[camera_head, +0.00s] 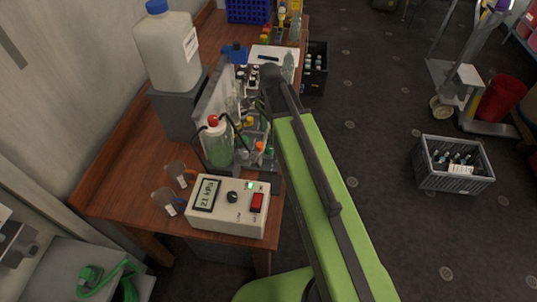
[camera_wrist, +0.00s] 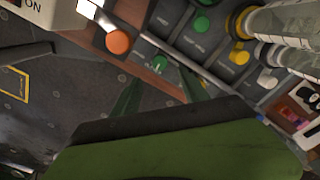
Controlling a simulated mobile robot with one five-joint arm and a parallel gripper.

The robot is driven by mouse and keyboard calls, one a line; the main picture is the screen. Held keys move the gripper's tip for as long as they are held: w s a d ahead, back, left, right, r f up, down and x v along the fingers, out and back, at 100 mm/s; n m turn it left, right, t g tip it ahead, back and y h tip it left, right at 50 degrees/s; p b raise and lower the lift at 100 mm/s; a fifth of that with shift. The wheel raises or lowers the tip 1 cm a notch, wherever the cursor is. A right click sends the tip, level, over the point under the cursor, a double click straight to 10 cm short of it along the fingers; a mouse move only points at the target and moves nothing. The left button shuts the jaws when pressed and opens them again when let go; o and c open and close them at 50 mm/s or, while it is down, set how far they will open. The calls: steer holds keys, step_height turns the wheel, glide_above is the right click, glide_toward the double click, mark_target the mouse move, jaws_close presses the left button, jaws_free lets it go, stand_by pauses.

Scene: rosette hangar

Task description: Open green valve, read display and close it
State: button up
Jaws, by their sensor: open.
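The wrist view shows a panel with coloured knobs. A small green knob (camera_wrist: 159,63) sits at its edge, and a larger green knob (camera_wrist: 201,24) is farther in. I cannot tell which is the task's valve, nor its setting. My gripper (camera_wrist: 160,80) is open, its two dark green fingers apart on either side of the small green knob; contact is unclear. In the head view my arm hides the gripper. The meter box (camera_head: 228,205) stands at the table's front, and its display (camera_head: 206,195) appears to read 21 kPa.
An orange knob (camera_wrist: 118,42), a yellow knob (camera_wrist: 239,57) and a white knob (camera_wrist: 267,82) are close by. A grey crate (camera_head: 453,165) is on the floor at right.

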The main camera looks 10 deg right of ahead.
mark_target(269, 148)
step_height(269, 148, down, 10)
steer(key=b, duration=0.8)
steer(key=shift+r, duration=0.1)
jaws_close()
